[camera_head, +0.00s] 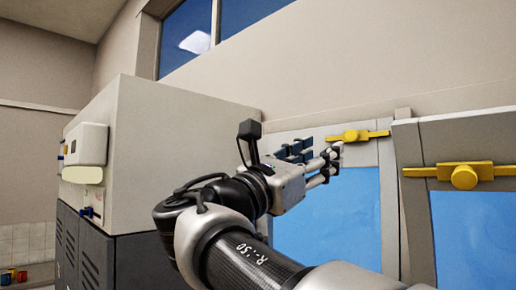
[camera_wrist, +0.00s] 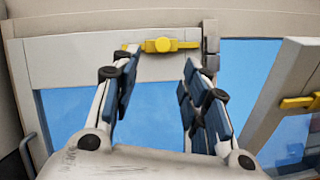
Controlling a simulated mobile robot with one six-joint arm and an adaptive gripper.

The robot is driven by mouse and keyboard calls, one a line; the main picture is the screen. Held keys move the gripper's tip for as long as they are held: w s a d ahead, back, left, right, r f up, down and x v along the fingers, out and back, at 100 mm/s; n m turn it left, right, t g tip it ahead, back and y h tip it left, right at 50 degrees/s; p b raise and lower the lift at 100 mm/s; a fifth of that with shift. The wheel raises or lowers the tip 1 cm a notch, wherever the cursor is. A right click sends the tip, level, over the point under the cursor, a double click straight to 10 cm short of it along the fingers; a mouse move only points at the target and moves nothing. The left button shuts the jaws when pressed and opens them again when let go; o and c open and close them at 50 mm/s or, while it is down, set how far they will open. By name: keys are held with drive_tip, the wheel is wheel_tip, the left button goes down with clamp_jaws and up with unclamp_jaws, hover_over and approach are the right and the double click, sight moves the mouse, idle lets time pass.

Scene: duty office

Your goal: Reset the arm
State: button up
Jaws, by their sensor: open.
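My arm reaches up from the lower right in the head view, and my gripper (camera_head: 335,158) is at its end, in front of the framed blue panels. In the wrist view, the two fingers with blue pads of my gripper (camera_wrist: 157,85) stand wide apart with nothing between them. A yellow latch (camera_wrist: 165,45) shows beyond the fingertips in the wrist view. The same kind of yellow latch (camera_head: 358,136) is just right of the fingers in the head view. I cannot tell the distance between fingers and panel.
A blue panel (camera_head: 325,230) in a grey frame stands behind my arm. A second panel (camera_head: 478,235) with a yellow latch (camera_head: 464,176) is at the right. A large grey-white cabinet (camera_head: 180,140) with a dark lower part stands at the left. A high window (camera_head: 200,35) is above.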

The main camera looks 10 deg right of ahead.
drive_tip(key=shift+v, duration=0.85)
drive_tip(key=s+d+f+m+g+y+b, duration=0.2)
drive_tip(key=s+d+f+y+b, duration=0.15)
drive_tip(key=f, duration=0.95)
drive_tip(key=s+d+f+m+g+y+b, duration=0.1)
drive_tip(key=s+d+f+m+y+b, duration=0.3)
drive_tip(key=f, duration=0.9)
drive_tip(key=d+f+m+g+y+b, duration=0.15)
drive_tip(key=f+b, duration=0.35)
drive_tip(key=f, duration=0.8)
drive_tip(key=s+a+f+m+g+y+b, duration=0.1)
drive_tip(key=s+a+f+m+y+b, duration=0.2)
drive_tip(key=f, duration=0.8)
drive_tip(key=s+a+f+m+y+b, duration=0.3)
drive_tip(key=s+a+f+m+b, duration=0.1)
drive_tip(key=f, duration=0.8)
drive_tip(key=s+a+f+m+g+y+b, duration=0.1)
drive_tip(key=s+a+f+m+y+b, duration=0.3)
drive_tip(key=s+f, duration=0.4)
wheel_tip(320, 180, down, 4)
drive_tip(key=m+b, duration=0.1)
drive_tip(key=m, duration=0.1)
drive_tip(key=shift+r+m+g, duration=0.2)
drive_tip(key=shift+m+g, duration=0.15)
drive_tip(key=shift+a, duration=0.15)
drive_tip(key=shift+c, duration=0.3)
